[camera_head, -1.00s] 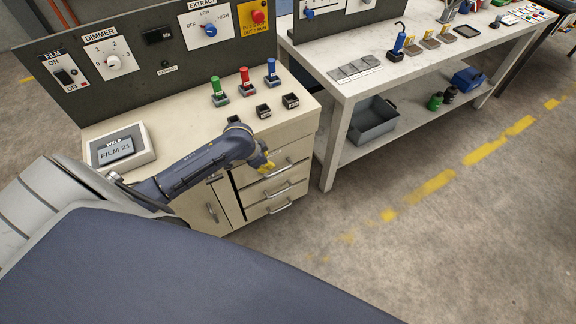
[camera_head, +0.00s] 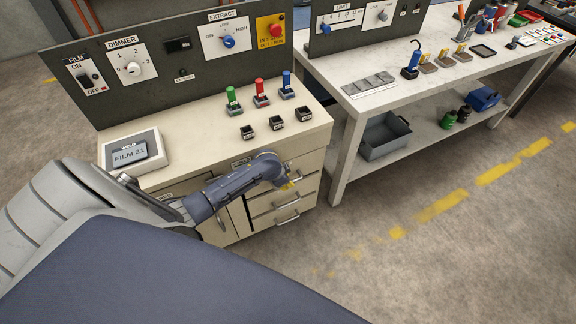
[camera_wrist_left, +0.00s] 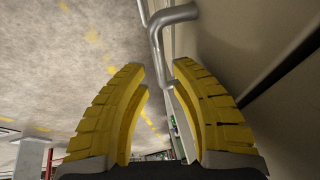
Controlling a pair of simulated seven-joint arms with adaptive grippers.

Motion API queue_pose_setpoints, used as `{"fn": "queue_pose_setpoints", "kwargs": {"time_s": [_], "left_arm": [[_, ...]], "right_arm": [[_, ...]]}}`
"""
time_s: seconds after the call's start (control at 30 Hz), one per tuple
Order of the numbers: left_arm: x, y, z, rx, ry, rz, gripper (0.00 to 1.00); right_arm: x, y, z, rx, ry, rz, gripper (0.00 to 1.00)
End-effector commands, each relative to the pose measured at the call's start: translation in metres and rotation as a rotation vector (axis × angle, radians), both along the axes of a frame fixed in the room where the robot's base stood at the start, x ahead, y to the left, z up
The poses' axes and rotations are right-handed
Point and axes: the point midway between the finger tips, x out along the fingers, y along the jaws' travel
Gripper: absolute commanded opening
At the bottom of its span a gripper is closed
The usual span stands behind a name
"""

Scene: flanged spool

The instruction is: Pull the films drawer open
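The cream cabinet (camera_head: 318,150) has a stack of drawers at its right front, each with a metal bar handle. My left gripper (camera_head: 290,185) is in front of the upper drawer in the head view, and its wrist hides much of that drawer front. In the left wrist view, the yellow fingers are apart, with a grey bent metal handle (camera_wrist_left: 158,45) at and between their tips. I cannot tell whether they touch it. The drawers look closed. I cannot read which is labelled films. My right gripper is not in view.
Lower drawer handles (camera_head: 287,217) stick out below my gripper. On the cabinet top are a FILM 21 display (camera_head: 130,153), coloured-handled tools (camera_head: 260,92) and small dark trays. A white workbench (camera_head: 345,130) stands to the right, with open floor in front.

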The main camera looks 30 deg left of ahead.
Motion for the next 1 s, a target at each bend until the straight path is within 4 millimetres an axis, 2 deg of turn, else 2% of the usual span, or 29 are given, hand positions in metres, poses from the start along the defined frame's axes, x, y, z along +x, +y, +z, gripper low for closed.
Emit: {"fn": "queue_pose_setpoints", "kwargs": {"time_s": [0.1, 0.4, 0.8, 0.83, 1.0], "left_arm": [[0.005, -0.001, -0.012, 0.000, 0.002, 0.001, 0.23], [0.012, -0.001, -0.028, 0.000, 0.001, 0.000, 0.23], [0.014, -0.002, -0.030, 0.000, 0.000, -0.001, 0.23], [0.014, -0.002, -0.030, 0.000, 0.000, -0.001, 0.27], [0.014, -0.002, -0.030, 0.000, 0.000, -0.001, 0.07]], "right_arm": [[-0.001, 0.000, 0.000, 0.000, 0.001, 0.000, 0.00], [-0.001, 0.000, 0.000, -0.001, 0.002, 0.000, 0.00], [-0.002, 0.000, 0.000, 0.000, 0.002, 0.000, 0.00], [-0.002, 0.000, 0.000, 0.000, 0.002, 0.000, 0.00], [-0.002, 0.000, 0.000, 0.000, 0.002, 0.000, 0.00]]}}
